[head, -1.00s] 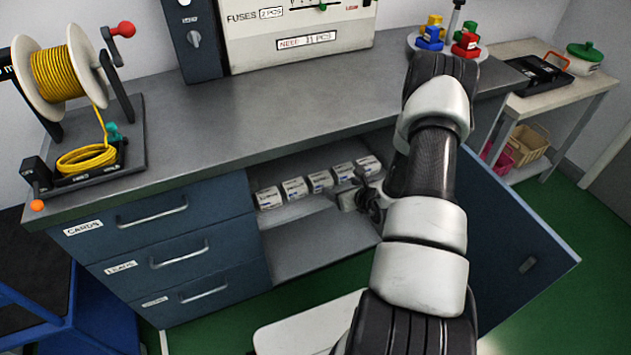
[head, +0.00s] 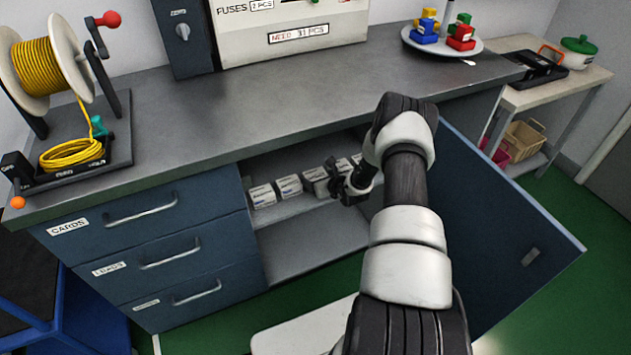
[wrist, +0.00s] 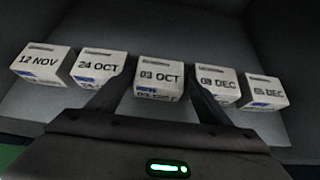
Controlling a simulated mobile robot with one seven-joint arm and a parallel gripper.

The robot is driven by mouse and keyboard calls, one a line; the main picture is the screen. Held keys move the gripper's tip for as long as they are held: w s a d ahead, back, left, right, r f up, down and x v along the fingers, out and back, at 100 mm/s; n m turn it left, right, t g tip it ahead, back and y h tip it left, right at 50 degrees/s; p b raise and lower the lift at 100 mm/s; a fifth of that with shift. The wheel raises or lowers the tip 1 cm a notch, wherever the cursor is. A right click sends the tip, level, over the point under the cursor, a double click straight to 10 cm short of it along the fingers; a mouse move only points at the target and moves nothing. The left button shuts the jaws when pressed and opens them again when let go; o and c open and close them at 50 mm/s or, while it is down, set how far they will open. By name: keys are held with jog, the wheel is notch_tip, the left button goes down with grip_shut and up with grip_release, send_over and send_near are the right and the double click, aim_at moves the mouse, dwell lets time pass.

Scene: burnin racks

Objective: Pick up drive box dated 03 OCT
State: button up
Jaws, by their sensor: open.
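The drive box dated 03 OCT (wrist: 160,76) is a small white box in the middle of a row on the cabinet shelf in the wrist view. My gripper (wrist: 158,85) is open, with one finger towards each side of this box. I cannot tell whether the fingers touch it. In the head view my gripper (head: 345,188) reaches into the open cabinet in front of the row and hides part of it. The date labels cannot be read there.
Left of it stand boxes dated 12 NOV (wrist: 42,62) and 24 OCT (wrist: 100,66); right of it are two DEC boxes (wrist: 217,83) (wrist: 264,91). The open cabinet door (head: 500,230) stands to the right. The worktop (head: 250,110) is above, the drawers (head: 150,255) left.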

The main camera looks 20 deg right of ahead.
aim_at(313, 175)
jog(key=shift+x, duration=1.25)
jog(key=c, duration=0.9)
jog(key=shift+r, duration=0.1)
